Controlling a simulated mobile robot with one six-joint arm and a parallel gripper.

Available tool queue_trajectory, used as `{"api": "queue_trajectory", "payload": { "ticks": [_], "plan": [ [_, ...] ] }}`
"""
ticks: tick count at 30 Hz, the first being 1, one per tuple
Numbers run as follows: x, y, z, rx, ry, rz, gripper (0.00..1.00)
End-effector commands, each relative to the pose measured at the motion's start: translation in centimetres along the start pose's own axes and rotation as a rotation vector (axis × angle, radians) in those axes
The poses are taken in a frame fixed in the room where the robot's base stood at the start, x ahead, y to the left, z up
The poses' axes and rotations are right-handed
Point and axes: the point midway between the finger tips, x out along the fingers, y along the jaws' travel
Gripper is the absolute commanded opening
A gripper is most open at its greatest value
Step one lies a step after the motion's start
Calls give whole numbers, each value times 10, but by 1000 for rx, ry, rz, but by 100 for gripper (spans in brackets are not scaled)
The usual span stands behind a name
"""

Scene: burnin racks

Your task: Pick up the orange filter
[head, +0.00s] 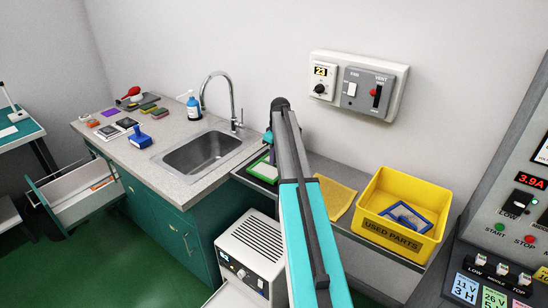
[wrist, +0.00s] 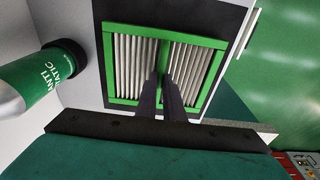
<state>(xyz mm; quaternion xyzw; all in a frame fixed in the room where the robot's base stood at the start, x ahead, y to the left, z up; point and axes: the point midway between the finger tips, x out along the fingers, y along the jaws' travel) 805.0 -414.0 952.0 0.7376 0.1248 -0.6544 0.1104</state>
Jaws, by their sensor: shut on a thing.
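My gripper (wrist: 163,82) is shut on the middle bar of a green-framed filter (wrist: 110,66) with pale pleats, in the wrist view. The filter lies on a dark surface. No orange-framed filter is clear to me. A small orange thing (head: 103,183) shows in the open drawer at the left; I cannot tell what it is.
A yellow bin (head: 393,236) marked USED PARTS holds a blue-framed filter (head: 406,216). A yellow-orange cloth (head: 336,197) lies beside it. A green bottle (wrist: 42,75) stands close by in the wrist view. An open drawer (head: 76,196) juts out at the left.

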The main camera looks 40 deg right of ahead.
Motion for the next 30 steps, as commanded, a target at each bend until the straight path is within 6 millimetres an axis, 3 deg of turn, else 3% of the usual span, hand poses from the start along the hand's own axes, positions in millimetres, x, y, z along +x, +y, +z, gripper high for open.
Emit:
{"api": "queue_trajectory", "payload": {
  "ticks": [17, 18, 21, 30],
  "plan": [
    [10, 0, 1, 0, 1, 1, 0],
    [10, 0, 1, 0, 1, 1, 11],
    [10, 0, 1, 0, 1, 1, 27],
    [9, 0, 0, -1, 1, 1, 27]
  ]
}}
